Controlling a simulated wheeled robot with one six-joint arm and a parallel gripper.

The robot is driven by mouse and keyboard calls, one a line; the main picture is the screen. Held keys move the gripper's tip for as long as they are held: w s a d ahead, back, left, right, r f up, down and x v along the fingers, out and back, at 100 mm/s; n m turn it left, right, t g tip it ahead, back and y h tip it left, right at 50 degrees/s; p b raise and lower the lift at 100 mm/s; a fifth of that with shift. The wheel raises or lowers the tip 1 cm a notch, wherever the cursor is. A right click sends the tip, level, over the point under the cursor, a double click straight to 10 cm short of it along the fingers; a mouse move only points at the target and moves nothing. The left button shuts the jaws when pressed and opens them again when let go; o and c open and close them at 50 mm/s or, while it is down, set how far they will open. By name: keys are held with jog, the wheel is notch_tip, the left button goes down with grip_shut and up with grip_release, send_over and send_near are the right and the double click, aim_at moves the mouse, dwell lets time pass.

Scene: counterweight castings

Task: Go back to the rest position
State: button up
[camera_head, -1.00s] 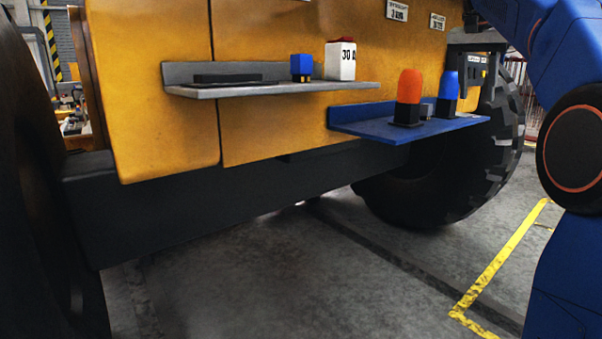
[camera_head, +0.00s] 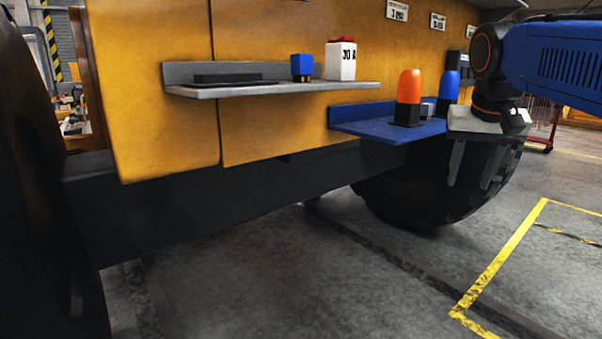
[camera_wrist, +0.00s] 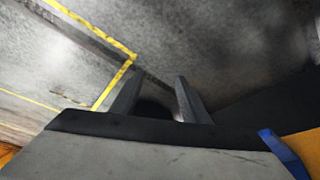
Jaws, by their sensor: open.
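My gripper (camera_head: 469,165) points down at the right end of the blue shelf (camera_head: 388,132), in front of the large black tyre. Its two fingers are apart with nothing between them. In the wrist view my gripper (camera_wrist: 153,97) shows both fingers spread over the grey floor. The orange beacon (camera_head: 409,86) stands upright on its black base on the blue shelf, to the left of my gripper. The blue beacon (camera_head: 449,84) stands behind it, close to my wrist in the picture; its lower part is partly hidden.
A grey shelf (camera_head: 290,89) holds a flat black piece (camera_head: 228,78), a blue block (camera_head: 302,67) and a white box with a red top (camera_head: 340,61). The yellow machine body (camera_head: 270,130) stands behind the shelves. Open floor (camera_head: 400,290) with yellow lines lies in front.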

jog(key=s+a+f+n+y, duration=0.1)
jog(key=s+a+f+n, duration=0.1)
jog(key=s+f, duration=0.7)
jog(key=s+a+f+n, duration=0.2)
jog(key=s+a+f, duration=0.2)
jog(key=s+f, duration=0.6)
notch_tip(320, 180, down, 8)
jog(key=shift+s+r+t+y, duration=0.15)
jog(key=shift+r+t+y, duration=0.05)
jog(key=shift+t+y, duration=0.2)
